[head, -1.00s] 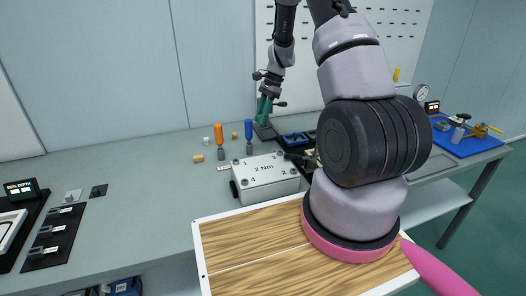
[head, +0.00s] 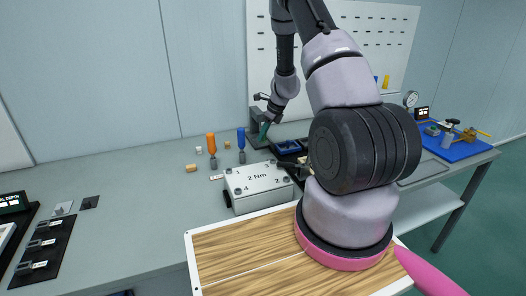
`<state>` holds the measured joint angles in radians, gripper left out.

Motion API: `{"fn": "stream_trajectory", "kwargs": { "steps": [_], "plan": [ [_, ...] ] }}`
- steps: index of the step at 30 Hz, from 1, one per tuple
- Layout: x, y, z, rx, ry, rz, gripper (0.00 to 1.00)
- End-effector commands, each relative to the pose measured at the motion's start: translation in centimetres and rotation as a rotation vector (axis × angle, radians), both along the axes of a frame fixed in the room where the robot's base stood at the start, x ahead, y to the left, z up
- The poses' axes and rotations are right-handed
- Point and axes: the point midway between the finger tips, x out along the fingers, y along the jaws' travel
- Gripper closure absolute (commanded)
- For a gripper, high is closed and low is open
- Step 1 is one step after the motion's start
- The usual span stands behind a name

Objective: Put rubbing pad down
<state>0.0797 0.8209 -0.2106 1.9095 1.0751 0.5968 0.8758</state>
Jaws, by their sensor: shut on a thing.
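My gripper (head: 266,114) is at the back of the bench, pointing down and slightly left. It is shut on a small green piece (head: 263,131), which appears to be the rubbing pad. The pad is tilted and partly covered by the fingers. It is in front of a dark grey stand (head: 256,118). I cannot tell whether the pad touches the stand or the bench.
A blue-and-black tray (head: 287,147) is right of the pad. Blue (head: 241,139) and orange (head: 211,144) screwdrivers stand left of it. A white box marked 2 Nm (head: 258,190) is nearer. The bench's left middle (head: 130,195) is clear.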

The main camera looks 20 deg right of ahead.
Motion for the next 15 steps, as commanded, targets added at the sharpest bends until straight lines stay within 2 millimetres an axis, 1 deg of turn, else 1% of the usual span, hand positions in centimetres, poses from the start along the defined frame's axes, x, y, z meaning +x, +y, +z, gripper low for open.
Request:
{"fn": "stream_trajectory", "kwargs": {
  "steps": [1, 3, 6, 11, 15],
  "plan": [
    [-0.1, 0.0, -1.2, 0.001, 0.003, -0.001, 1.0],
    [-0.1, -0.1, -2.4, 0.0, 0.002, -0.001, 1.0],
    [0.0, 0.0, -3.4, 0.0, 0.0, 0.001, 1.0],
    [0.0, 0.0, -4.4, 0.0, -0.001, 0.001, 1.0],
    [-0.1, 0.0, -6.4, 0.001, 0.002, 0.001, 1.0]
  ]
}}
